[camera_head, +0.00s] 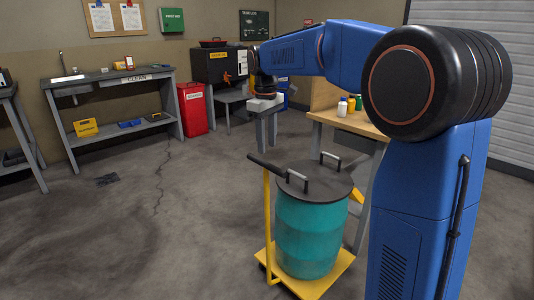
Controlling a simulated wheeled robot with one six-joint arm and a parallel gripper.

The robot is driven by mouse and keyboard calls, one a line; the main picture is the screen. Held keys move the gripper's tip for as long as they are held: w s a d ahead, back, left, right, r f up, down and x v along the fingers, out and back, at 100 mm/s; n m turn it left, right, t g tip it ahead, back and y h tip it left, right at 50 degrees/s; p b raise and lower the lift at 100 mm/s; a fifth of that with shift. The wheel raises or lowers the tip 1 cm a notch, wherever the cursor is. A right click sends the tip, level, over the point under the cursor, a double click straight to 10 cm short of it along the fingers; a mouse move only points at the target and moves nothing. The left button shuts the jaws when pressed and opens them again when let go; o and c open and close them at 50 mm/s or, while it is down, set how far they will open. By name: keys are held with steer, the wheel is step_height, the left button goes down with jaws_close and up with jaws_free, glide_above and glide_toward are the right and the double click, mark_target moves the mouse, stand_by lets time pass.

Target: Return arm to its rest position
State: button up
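My blue arm reaches from the right across the top of the view and bends down at its wrist. My gripper (267,132) hangs from it, grey and pointing down, up and behind the drum in the picture. Its fingers are small and seen at an angle, so the gap between them is unclear. I see nothing held in it. A teal drum (308,236) with a dark lid (316,188) and two handles stands upright on a yellow trolley (334,273). The gripper appears apart from the lid.
The trolley's black push bar (266,165) rises left of the drum. A wooden table (345,122) with small bottles (342,107) stands behind it. A red bin (194,110) and a grey workbench (110,80) are at the back left.

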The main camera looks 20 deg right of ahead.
steer(key=shift+r, duration=0.45)
steer(key=shift+s, duration=0.1)
steer(key=shift+s+d, duration=0.1)
steer(key=shift+s, duration=0.2)
steer(key=s+d+f+m+t, duration=0.1)
steer(key=s+f, duration=0.3)
steer(key=s, duration=0.8)
steer(key=s+d+f+m+t, duration=0.2)
steer(key=s+d+f+m, duration=0.1)
steer(key=s, duration=0.9)
steer(key=s+d+f+m+t, duration=0.1)
steer(key=s+f, duration=0.5)
steer(key=s, duration=0.6)
steer(key=d+m, duration=0.1)
steer(key=m, duration=0.1)
steer(key=shift+s+f+m+t, duration=0.3)
steer(key=shift+f, duration=0.1)
